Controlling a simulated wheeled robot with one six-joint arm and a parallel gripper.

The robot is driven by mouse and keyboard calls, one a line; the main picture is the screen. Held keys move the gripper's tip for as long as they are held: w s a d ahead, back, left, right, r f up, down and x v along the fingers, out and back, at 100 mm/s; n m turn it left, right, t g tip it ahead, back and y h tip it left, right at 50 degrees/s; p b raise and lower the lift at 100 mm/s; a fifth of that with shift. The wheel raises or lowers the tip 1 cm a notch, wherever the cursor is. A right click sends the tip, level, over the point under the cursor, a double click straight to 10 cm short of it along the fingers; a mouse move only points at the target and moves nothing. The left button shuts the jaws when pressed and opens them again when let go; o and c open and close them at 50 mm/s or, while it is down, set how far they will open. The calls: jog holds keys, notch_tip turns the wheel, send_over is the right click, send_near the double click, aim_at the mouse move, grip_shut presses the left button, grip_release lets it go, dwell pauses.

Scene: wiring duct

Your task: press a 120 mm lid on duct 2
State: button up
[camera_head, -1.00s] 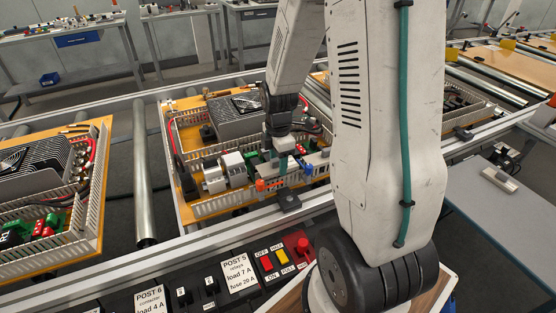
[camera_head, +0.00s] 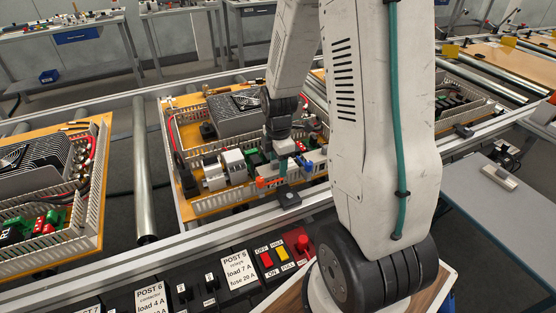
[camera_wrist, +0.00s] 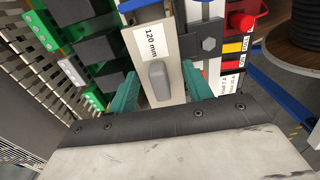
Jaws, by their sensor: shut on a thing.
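The lid (camera_wrist: 174,62) is a pale strip with a "120 mm" label and a grey grip block, seen in the wrist view. My gripper (camera_wrist: 160,95) has its teal fingers closed on either side of it. In the head view my gripper (camera_head: 281,160) points down over the front right part of the middle board, among its devices. The lid is hard to make out there. Slotted pale duct walls (camera_head: 235,194) run along the board's front. I see no readable number for duct 2, and cannot tell whether the lid touches a duct.
A grey finned unit (camera_head: 235,115) and several relays and terminals crowd the board (camera_head: 186,209). Another slotted duct (camera_wrist: 32,50) and green circuit boards (camera_wrist: 103,65) lie left in the wrist view. A control panel (camera_head: 240,268) with a red button stands in front of the conveyor rail.

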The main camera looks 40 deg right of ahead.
jog(key=shift+f, duration=0.25)
jog(key=o, duration=1.1)
jog(key=shift+c, duration=0.2)
jog(key=shift+r, duration=3.95)
jog(key=shift+s+a+m, duration=0.1)
jog(key=shift+s+m, duration=0.25)
jog(key=shift+m, duration=0.55)
jog(key=s+a+r+m+t, duration=0.1)
jog(key=s+a+r+m, duration=1.2)
jog(key=s+r, duration=0.4)
jog(key=shift+s+a+r, duration=0.3)
jog(key=shift+s+a, duration=0.55)
